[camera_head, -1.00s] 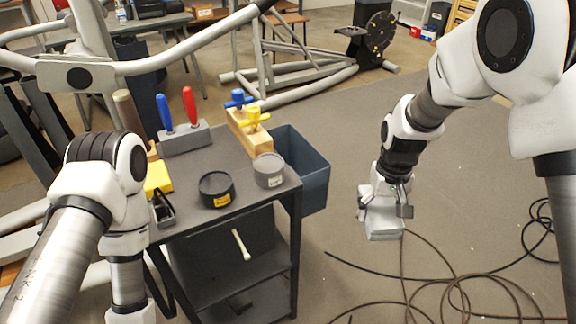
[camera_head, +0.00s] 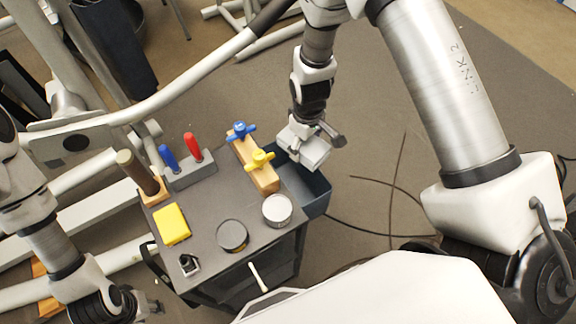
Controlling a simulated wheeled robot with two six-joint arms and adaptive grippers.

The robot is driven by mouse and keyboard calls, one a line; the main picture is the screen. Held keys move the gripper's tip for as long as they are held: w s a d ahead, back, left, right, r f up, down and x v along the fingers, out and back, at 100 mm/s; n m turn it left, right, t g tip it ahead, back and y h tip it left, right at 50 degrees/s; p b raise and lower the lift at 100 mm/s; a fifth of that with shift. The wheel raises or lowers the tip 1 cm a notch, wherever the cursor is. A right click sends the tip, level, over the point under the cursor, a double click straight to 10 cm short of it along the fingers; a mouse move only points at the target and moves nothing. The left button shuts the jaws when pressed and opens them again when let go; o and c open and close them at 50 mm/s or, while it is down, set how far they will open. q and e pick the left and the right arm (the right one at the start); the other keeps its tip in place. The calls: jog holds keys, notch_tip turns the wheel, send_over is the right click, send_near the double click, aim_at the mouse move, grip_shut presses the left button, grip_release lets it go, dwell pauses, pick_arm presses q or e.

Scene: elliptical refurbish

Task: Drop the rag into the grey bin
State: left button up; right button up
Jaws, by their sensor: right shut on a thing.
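The pale grey-white rag (camera_head: 304,153) is a folded, block-like piece in my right gripper (camera_head: 313,138). The gripper is shut on it and points down from above. In the picture the rag overlaps the far part of the opening of the grey bin (camera_head: 316,203). Its exact height over the bin is hard to tell. The bin is blue-grey and open-topped, on the right side of the dark cart; the rag and gripper hide part of its mouth. My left gripper (camera_head: 153,306) is low at the left, beside the cart's near left corner; its opening is unclear.
The cart top (camera_head: 205,215) carries a yellow block (camera_head: 171,224), two round tins, a holder with blue and red handles (camera_head: 194,173), and a wooden block with blue and yellow knobs (camera_head: 255,163) right beside the bin. Dark cables (camera_head: 391,190) lie on the floor to the right.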

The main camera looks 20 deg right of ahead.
notch_tip(320, 180, down, 5)
jog(key=b, duration=0.3)
jog(key=shift+b, duration=0.3)
jog(key=o, duration=1.1)
notch_tip(320, 180, up, 12)
jog(key=shift+f, duration=0.1)
